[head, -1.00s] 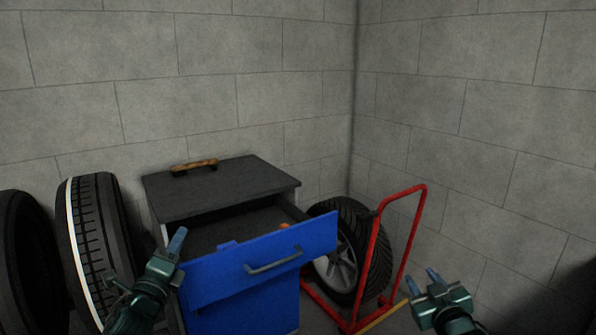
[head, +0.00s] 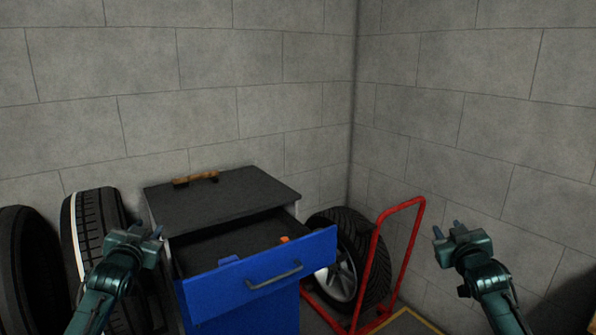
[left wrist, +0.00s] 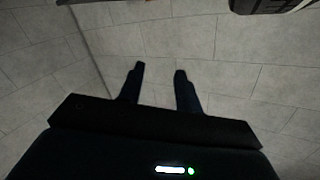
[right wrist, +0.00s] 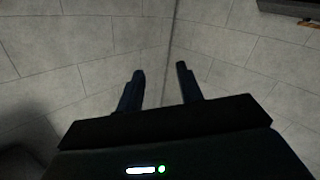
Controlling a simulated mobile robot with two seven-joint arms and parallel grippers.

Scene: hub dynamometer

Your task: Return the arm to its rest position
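My left gripper (head: 148,231) is raised at the left, in front of a leaning tire and left of the cabinet's open drawer. In the left wrist view its two fingers (left wrist: 159,70) stand apart with nothing between them. My right gripper (head: 447,229) is raised at the right, in front of the block wall and right of the red cart. In the right wrist view its fingers (right wrist: 160,70) are also apart and empty. Neither gripper touches anything.
A blue cabinet (head: 225,192) has its top drawer (head: 262,273) pulled out, with a blue and an orange item inside. A wooden-handled tool lies on top (head: 195,179). A red cart (head: 372,262) holds a wheel (head: 352,240). Tires (head: 95,215) lean at the left.

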